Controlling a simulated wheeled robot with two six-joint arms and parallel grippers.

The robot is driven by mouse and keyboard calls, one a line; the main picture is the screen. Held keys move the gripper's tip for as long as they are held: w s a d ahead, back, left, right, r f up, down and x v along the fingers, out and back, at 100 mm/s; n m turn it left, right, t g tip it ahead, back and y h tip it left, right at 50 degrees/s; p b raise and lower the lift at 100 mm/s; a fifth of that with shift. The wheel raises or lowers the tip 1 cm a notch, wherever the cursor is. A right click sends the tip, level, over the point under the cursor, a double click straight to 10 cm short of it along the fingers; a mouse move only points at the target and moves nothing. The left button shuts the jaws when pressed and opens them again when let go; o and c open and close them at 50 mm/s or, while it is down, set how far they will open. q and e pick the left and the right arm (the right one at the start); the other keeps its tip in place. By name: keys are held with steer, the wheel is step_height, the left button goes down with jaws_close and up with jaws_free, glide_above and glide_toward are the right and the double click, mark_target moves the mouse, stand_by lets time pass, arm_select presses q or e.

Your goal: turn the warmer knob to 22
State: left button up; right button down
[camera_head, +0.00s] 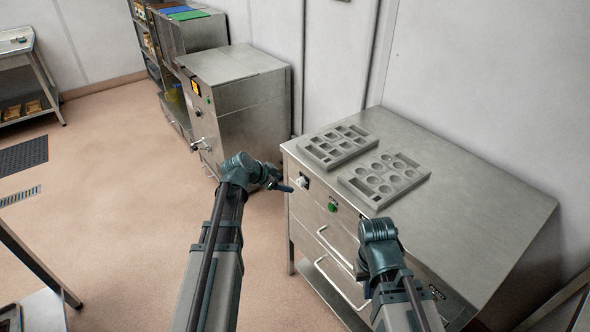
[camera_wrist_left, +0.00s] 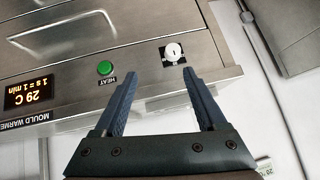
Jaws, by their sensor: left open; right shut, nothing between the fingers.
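The warmer knob (camera_head: 302,182) is a small white dial on the warmer's steel front, near its left end. It also shows in the left wrist view (camera_wrist_left: 174,51), where the picture is upside down and a small dark mark shows on the knob. My left gripper (camera_head: 287,187) is open, just in front of the knob. In the left wrist view the knob is beyond the open fingertips (camera_wrist_left: 159,75), apart from them. The display (camera_wrist_left: 32,93) reads 29 C. My right gripper (camera_head: 361,270) is shut and partly hidden by its wrist, beside the warmer's front.
A green heat button (camera_wrist_left: 105,67) is beside the knob. The warmer (camera_head: 480,215) has drawer handles (camera_head: 335,248) below. Two grey moulds (camera_head: 338,146) (camera_head: 384,178) lie on its top. Another steel machine (camera_head: 240,90) stands behind to the left. The floor at left is mostly clear.

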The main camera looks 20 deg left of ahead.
mark_target(299, 183)
arm_select(q)
steer(key=b+x, duration=0.2)
steer(key=x, duration=0.2)
steer(key=w+a+b+x, duration=0.1)
steer(key=b+x, duration=0.2)
steer(key=x, duration=0.1)
steer(key=a+b+x, duration=0.1)
steer(key=b+x, duration=0.2)
steer(key=x, duration=0.1)
steer(key=shift+w+d+r, duration=0.1)
steer(key=shift+w+r, duration=0.2)
steer(key=shift+w, duration=0.1)
steer(key=shift+b+x, duration=0.8)
steer(key=shift+x, duration=0.1)
steer(key=shift+r, duration=0.15)
arm_select(e)
step_height(299, 183, down, 10)
steer(key=w, duration=0.1)
steer(key=shift+r, duration=0.25)
steer(key=shift+a, duration=0.1)
arm_select(q)
jaws_close()
